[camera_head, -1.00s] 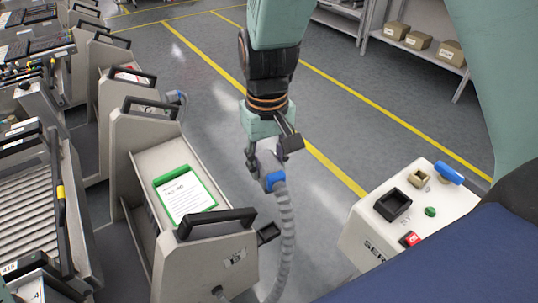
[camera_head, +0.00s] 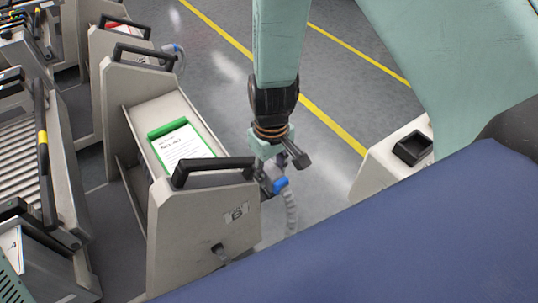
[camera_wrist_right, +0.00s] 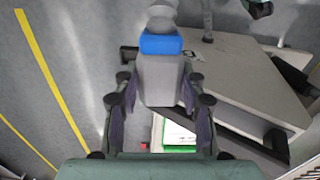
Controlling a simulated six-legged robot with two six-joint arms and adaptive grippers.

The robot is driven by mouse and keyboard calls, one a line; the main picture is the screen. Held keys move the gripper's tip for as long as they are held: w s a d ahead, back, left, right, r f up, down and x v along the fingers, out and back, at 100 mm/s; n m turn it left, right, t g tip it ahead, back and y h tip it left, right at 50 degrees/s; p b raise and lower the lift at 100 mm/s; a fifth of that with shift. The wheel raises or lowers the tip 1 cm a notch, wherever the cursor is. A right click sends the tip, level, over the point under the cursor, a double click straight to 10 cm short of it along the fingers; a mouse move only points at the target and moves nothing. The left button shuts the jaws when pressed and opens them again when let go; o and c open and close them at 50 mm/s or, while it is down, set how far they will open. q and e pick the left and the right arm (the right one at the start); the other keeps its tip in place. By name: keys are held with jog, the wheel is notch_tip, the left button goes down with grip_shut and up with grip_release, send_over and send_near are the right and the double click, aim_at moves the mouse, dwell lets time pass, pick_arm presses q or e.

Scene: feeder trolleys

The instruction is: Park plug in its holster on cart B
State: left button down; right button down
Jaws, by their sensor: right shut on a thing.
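The grey plug (camera_head: 274,181) with a blue band trails a ribbed grey hose (camera_head: 291,212). My right gripper (camera_head: 272,172) is shut on it, just right of the handle end of cart B (camera_head: 205,222). In the right wrist view, the plug (camera_wrist_right: 160,80) sits between the fingers of my right gripper (camera_wrist_right: 158,103), with cart B's pale end panel (camera_wrist_right: 240,75) beside it. A dark part (camera_wrist_right: 128,55) shows left of the plug there; I cannot tell if it is the holster. In the head view the holster is hidden behind the handle and plug. My left gripper is not in view.
Cart B has a black handle (camera_head: 213,166) and carries a green-framed card (camera_head: 182,146). Other carts (camera_head: 110,40) stand behind and to the left. A pale console (camera_head: 372,172) stands at right. The grey floor (camera_head: 335,165) between is clear.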

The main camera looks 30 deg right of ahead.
jog(key=shift+w+d+f+n+b, duration=1.15)
jog(key=shift+w+f+n, duration=0.5)
jog(key=shift+f+n, duration=1.15)
jog(key=shift+w+d+f+n+b, duration=0.85)
jog(key=shift+w+f+n+b, duration=0.65)
jog(key=shift+f+n, duration=1.3)
jog(key=shift+w+d+f+n+b, duration=1.05)
jog(key=shift+w+f+n, duration=0.8)
jog(key=shift+f+n, duration=0.95)
jog(key=shift+f+b, duration=0.8)
jog(key=shift+f, duration=0.2)
jog(key=c, duration=0.7)
grip_release()
jog(key=shift+r, duration=0.15)
